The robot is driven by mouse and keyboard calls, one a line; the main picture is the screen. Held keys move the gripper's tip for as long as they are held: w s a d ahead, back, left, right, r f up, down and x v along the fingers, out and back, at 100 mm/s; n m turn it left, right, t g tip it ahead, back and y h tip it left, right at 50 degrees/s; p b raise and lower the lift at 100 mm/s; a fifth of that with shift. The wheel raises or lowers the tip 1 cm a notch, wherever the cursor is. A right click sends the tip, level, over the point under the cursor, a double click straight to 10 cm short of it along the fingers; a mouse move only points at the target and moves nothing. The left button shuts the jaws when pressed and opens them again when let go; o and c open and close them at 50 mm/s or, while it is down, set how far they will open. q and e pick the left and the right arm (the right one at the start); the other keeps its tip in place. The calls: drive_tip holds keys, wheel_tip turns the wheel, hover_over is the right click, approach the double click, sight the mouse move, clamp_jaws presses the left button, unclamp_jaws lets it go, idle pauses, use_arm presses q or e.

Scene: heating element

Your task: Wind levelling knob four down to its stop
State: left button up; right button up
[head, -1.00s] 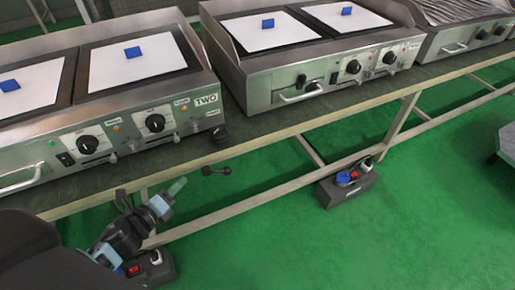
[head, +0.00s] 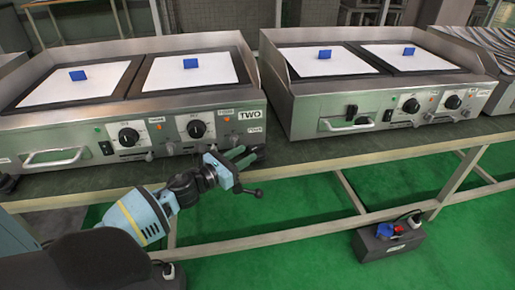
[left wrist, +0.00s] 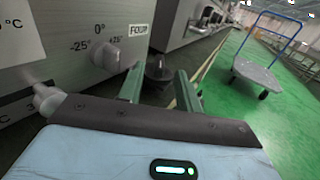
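My left gripper (head: 242,159) is open and empty at the front right corner of the griddle marked TWO (head: 70,142). In the left wrist view its two green fingers (left wrist: 158,88) are spread apart. A dark round knob (left wrist: 158,68) under the griddle's corner, below a label reading FOUR (left wrist: 139,29), shows between and beyond the fingers. I cannot tell whether they touch it. In the head view the knob is mostly hidden behind the fingers. My right gripper is not in view.
A silver dial (left wrist: 105,54) marked in degrees is left of the FOUR label. A second griddle (head: 370,108) stands to the right. A trolley (left wrist: 262,75) stands on the green floor.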

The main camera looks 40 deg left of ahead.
sight(251, 151)
use_arm(q)
drive_tip(key=shift+w+d, duration=0.25)
drive_tip(key=shift+w, duration=1.15)
drive_tip(key=shift+w+d, duration=0.2)
drive_tip(key=shift+w, duration=1.2)
clamp_jaws()
